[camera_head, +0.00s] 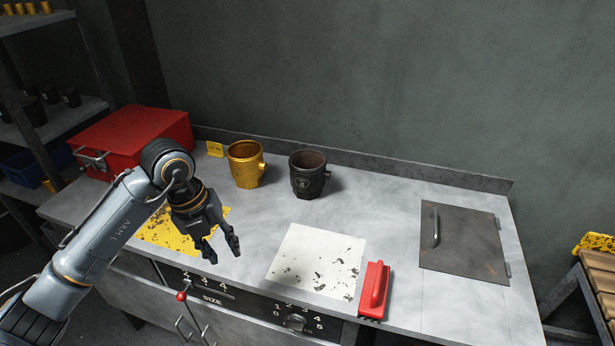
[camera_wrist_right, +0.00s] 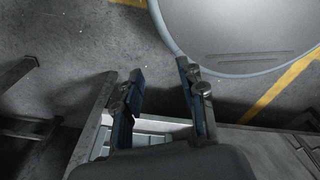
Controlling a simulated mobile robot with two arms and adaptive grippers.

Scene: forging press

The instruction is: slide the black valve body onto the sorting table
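The black valve body (camera_head: 308,174), cup-shaped with a pale mark on its front, stands upright at the back of the metal sorting table (camera_head: 395,215). A yellow valve body (camera_head: 245,164) stands upright to its left, a small gap apart. My left gripper (camera_head: 221,251) is open and empty over the table's front part, in front of the yellow valve body and apart from both. My right gripper (camera_wrist_right: 162,98) shows only in the right wrist view, with its fingers apart and nothing between them. The valve bodies are not in that view.
A worn yellow plate (camera_head: 165,236) and a worn white plate (camera_head: 318,262) lie on the table. A red brush (camera_head: 374,290) lies beside the white one. A red box (camera_head: 135,139) stands left; a handled metal hatch (camera_head: 463,240) is right. A grey round surface (camera_wrist_right: 240,30) shows in the wrist view.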

